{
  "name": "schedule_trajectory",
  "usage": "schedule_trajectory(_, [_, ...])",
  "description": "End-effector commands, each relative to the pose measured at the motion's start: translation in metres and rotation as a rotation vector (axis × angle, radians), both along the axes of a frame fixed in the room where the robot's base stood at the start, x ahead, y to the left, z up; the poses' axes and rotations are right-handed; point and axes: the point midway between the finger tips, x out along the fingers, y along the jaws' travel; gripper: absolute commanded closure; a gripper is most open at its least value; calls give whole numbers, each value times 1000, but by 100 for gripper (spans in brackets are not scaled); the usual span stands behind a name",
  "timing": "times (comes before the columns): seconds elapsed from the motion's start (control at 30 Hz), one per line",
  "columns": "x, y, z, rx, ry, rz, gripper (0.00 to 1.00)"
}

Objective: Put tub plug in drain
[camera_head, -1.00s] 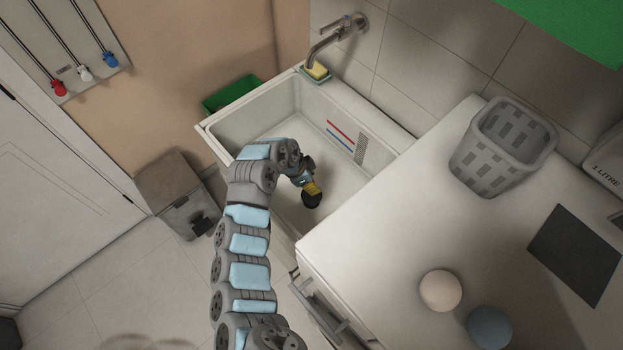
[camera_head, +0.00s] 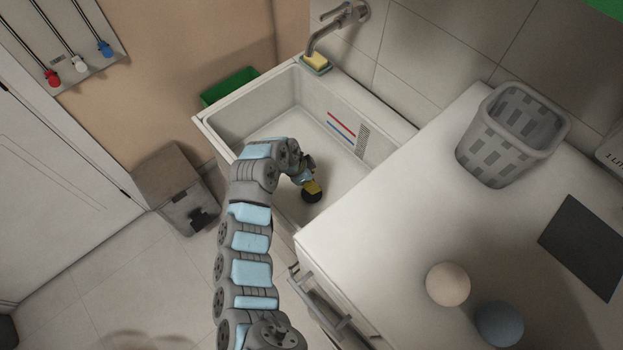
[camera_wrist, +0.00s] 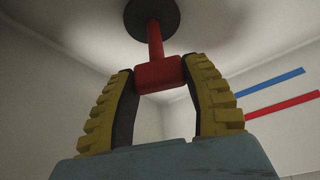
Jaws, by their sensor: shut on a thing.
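The tub plug has a dark round disc (camera_wrist: 152,14) and a red stem with a red block handle (camera_wrist: 159,74). My gripper (camera_wrist: 160,78) has yellow ridged fingers and is shut on the red handle, one finger on each side. In the head view my gripper (camera_head: 311,185) is inside the white sink basin (camera_head: 262,108), and the plug's dark disc (camera_head: 312,196) shows just below the fingers, near the basin's front right side. I cannot tell whether the disc touches the basin floor. No drain opening is visible; the arm and plug hide part of the floor.
A faucet (camera_head: 338,22) and a yellow sponge (camera_head: 317,61) are at the sink's back corner. A white counter (camera_head: 400,220) borders the basin on the right, with a grey basket (camera_head: 513,135) and two balls (camera_head: 448,284). A bin (camera_head: 178,190) stands left of the sink.

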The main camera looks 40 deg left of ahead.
Motion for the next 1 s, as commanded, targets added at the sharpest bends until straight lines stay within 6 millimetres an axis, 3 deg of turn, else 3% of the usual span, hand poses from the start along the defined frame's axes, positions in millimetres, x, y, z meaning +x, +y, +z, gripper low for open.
schedule_trajectory(0.67, [0,0,-10,0,0,0,91])
schedule_trajectory(0.7, [0,0,-9,0,0,0,39])
schedule_trajectory(0.77, [0,0,-9,0,0,0,22])
schedule_trajectory(1.0, [0,0,-10,0,0,0,22])
